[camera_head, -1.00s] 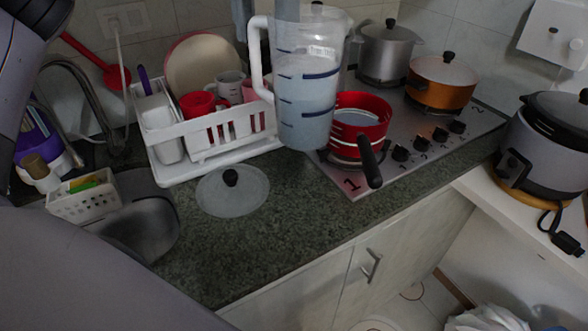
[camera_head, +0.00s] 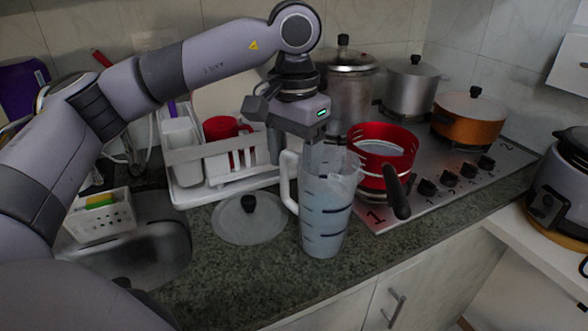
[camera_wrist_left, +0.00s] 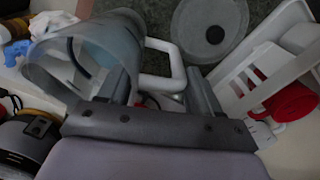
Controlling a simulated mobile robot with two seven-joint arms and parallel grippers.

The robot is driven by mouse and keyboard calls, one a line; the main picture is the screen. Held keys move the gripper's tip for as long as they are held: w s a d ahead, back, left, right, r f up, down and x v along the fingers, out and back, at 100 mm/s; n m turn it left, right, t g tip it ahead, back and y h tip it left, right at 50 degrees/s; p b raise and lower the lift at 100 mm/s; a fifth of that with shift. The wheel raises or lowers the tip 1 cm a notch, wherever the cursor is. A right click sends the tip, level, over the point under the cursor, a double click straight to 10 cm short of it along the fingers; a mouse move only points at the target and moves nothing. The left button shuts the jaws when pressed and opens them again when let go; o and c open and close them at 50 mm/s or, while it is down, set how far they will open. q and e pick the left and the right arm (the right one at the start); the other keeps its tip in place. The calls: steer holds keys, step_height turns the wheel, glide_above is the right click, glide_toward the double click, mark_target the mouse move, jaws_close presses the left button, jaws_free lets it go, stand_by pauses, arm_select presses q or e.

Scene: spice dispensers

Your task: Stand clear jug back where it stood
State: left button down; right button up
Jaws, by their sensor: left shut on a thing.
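The clear jug (camera_head: 327,212) is upright over the dark counter, in front of the red pan (camera_head: 382,147) and right of the glass lid (camera_head: 249,219). It has dark level bands and a white handle (camera_head: 288,180). I cannot tell for sure whether its base touches the counter. My left gripper (camera_head: 295,150) is above it, pointing down and shut on the jug at its handle side. In the left wrist view the handle (camera_wrist_left: 165,62) lies between the fingers and the jug's wide rim (camera_wrist_left: 75,65) opens beside them. My right gripper is not in view.
A white dish rack (camera_head: 225,185) with a red mug (camera_head: 222,127) stands behind the lid. The red pan's black handle (camera_head: 398,197) sticks out close to the jug's right side. The sink (camera_head: 150,255) is at left. Bare counter (camera_head: 240,275) lies in front.

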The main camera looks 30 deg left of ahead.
arm_select(q)
steer(key=shift+f, duration=1.25)
steer(key=shift+f, duration=0.15)
steer(key=shift+c, duration=1)
jaws_free()
step_height(320, 180, up, 12)
steer(key=shift+r+p, duration=0.2)
steer(key=shift+p, duration=0.3)
